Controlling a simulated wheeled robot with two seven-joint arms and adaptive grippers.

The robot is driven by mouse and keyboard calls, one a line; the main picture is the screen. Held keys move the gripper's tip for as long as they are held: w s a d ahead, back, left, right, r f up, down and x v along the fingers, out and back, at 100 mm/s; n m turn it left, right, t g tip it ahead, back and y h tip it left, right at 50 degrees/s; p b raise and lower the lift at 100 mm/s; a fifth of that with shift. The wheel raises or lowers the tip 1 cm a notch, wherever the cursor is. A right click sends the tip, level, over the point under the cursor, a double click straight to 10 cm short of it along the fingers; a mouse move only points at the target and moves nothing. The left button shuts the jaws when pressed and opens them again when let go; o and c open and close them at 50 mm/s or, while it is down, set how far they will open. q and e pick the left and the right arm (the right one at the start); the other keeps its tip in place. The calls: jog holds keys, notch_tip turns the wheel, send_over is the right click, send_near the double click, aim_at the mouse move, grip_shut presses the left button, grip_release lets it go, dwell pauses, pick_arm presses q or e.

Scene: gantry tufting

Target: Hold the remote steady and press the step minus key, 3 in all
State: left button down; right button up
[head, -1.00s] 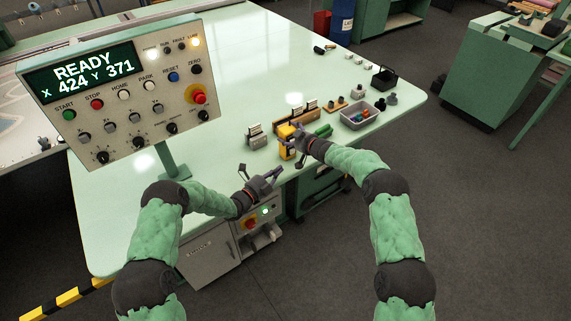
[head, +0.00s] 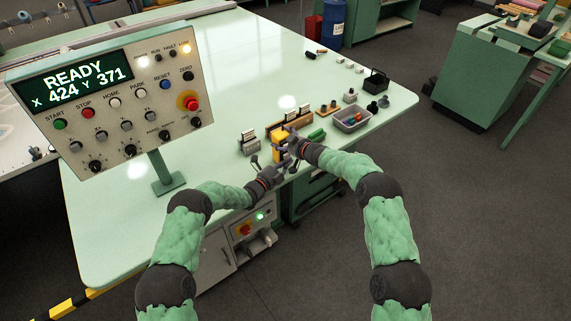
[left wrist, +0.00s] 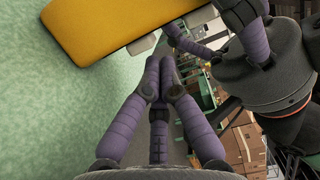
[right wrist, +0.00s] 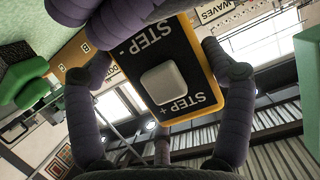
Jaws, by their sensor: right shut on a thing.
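The yellow remote (head: 279,138) is in my right gripper (head: 293,146), above the front edge of the table. In the right wrist view its black face (right wrist: 182,62) reads STEP - and STEP +, with a pale key (right wrist: 163,82) between the labels. The right fingers flank the remote there. My left gripper (head: 278,168) is close by, below the remote in the head view. In the left wrist view its fingers (left wrist: 160,75) are together and empty, beside the remote's yellow body (left wrist: 120,25) and a pale key (left wrist: 142,44). Contact cannot be told. Purple fingers cover the remote's STEP - end in the right wrist view.
The control panel (head: 110,85) on its post stands at left, its display reading READY X 424 Y 371. A grey bin (head: 340,124), a black basket (head: 375,79) and small blocks lie right of the grippers.

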pick_arm(q)
jog(key=shift+w, duration=0.1)
jog(key=shift+w+a, duration=0.65)
jog(key=shift+w, duration=0.1)
jog(key=shift+a, duration=0.1)
jog(key=shift+s+a, duration=0.25)
jog(key=shift+a, duration=0.15)
jog(key=v, duration=0.9)
jog(key=shift+s+d+f, duration=0.1)
jog(key=shift+s+d, duration=0.15)
jog(key=shift+d, duration=0.1)
dwell(1.0)
pick_arm(e)
jog(key=o, duration=1.3)
jog(key=shift+s+d, duration=0.1)
